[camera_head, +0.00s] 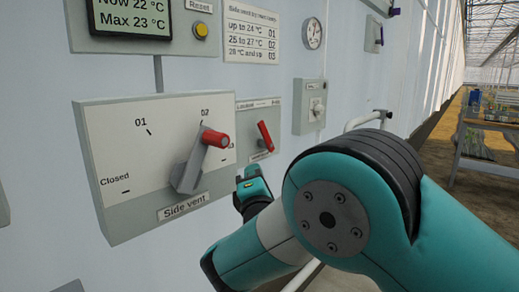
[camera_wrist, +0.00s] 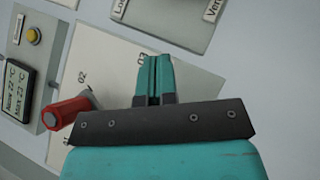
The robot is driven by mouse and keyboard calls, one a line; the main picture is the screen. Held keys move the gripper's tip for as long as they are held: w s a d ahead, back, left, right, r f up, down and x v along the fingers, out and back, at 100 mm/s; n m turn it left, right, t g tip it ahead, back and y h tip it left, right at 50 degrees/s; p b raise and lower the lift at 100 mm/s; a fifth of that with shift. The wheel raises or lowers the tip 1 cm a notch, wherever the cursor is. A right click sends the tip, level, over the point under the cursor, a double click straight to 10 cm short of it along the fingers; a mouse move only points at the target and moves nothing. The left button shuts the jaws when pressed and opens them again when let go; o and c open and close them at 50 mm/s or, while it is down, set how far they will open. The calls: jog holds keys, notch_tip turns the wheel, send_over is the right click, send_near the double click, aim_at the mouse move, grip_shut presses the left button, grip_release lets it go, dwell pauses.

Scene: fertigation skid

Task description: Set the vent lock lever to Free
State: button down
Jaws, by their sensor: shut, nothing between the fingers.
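The vent lock lever (camera_head: 265,137) is a red handle on a small grey panel (camera_head: 242,132) right of the side vent panel. It leans up and to the left, towards a label that seems to read Locked; the label at the panel's upper right is too small to read surely. My gripper (camera_head: 250,182) is below and slightly left of the lever, apart from it, partly hidden by my arm. In the wrist view my gripper's teal fingers (camera_wrist: 153,62) are shut and empty. The lock panel's edge (camera_wrist: 165,18) shows at the top; its lever is out of view there.
The side vent panel (camera_head: 112,200) carries a big grey lever with a red knob (camera_head: 215,138), sticking out close left of my gripper. The knob also shows in the wrist view (camera_wrist: 68,112). A pale rail (camera_head: 366,118) stands to the right. A small dial box (camera_head: 308,118) is beyond.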

jog(key=shift+r, duration=0.15)
jog(key=d+p+x, duration=0.2)
jog(key=p+x, duration=1)
jog(key=x, duration=0.1)
jog(key=shift+d+r, duration=0.35)
jog(key=shift+w+d+r+m+g+p, duration=0.1)
jog(key=shift+w+r+m+g+p, duration=0.1)
jog(key=shift+m+g+p, duration=0.15)
